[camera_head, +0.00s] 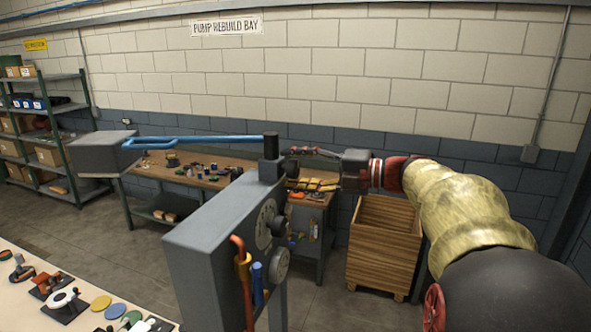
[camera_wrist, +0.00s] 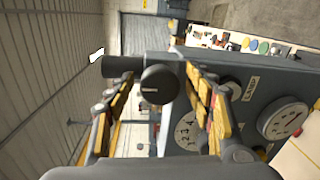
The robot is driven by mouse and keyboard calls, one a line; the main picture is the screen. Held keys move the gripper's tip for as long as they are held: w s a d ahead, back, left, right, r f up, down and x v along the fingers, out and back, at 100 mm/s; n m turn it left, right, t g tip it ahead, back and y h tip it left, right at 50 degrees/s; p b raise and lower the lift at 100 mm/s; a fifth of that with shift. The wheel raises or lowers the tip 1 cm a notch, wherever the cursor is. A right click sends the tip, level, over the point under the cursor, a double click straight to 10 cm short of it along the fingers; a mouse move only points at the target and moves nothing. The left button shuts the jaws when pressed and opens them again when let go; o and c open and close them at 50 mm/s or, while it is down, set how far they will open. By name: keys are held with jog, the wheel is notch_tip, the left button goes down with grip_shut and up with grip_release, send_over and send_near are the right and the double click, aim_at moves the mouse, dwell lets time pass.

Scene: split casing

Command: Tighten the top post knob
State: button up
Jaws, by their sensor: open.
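The top post knob (camera_wrist: 160,87) is a dark round knob with a white mark on its face. It shows in the wrist view on the side of the grey post (camera_head: 270,165) at the top of the machine. In the head view I cannot clearly make out the knob. My gripper (camera_head: 296,150) comes to the post from the right. In the wrist view my gripper (camera_wrist: 159,76) is open, its yellow-padded fingers on either side of the knob. Whether a pad touches it I cannot tell.
The grey machine (camera_head: 200,260) carries numbered dials (camera_wrist: 186,131) and a red pipe (camera_head: 247,285). A blue bar (camera_head: 190,140) reaches left from the post to a grey box (camera_head: 103,150). A workbench (camera_head: 150,170) and wooden crate (camera_head: 383,245) stand behind. A cream table (camera_head: 25,300) is front left.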

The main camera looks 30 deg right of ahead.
jog(key=v, duration=1.2)
dwell(0.3)
